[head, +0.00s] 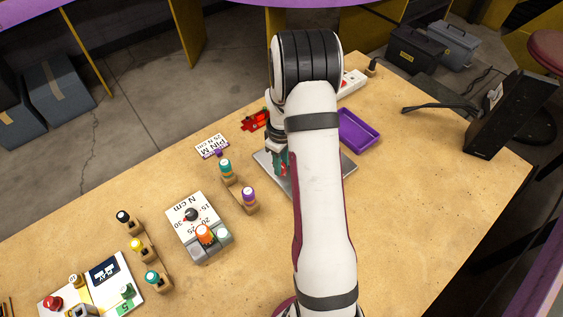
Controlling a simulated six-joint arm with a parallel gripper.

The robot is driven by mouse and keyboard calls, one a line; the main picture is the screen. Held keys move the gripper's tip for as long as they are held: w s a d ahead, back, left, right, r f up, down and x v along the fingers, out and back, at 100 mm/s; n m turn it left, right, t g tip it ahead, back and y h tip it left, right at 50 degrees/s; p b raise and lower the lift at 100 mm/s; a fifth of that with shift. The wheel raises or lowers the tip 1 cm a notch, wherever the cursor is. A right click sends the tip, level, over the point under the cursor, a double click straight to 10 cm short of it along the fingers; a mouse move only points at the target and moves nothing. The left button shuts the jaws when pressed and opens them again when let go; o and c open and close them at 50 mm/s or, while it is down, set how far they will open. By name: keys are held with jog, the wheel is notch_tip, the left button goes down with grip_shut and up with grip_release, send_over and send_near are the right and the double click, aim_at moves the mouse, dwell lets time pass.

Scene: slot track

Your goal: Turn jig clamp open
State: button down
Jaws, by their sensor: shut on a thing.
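The jig is a grey metal plate (348,166) on the wooden table, mostly hidden behind my white arm. A small red part (283,170) shows at my gripper's tip, over the plate; I take it for the clamp's handle, though it is small and partly covered. My gripper (279,163) points down onto it, left of my forearm, and is shut on it. How far the clamp is turned cannot be told from here.
A purple tray (358,129) lies right of the plate. A torque dial box (199,228), a white label card (212,147) and colored-top drivers (226,168) stand to the left. A red tool (256,121) and power strip (351,82) lie behind. The table's right side is clear up to a black stand (511,115).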

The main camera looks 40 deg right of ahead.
jog(key=c, duration=0.6)
grip_release()
notch_tip(320, 180, up, 16)
jog(key=shift+f, duration=0.1)
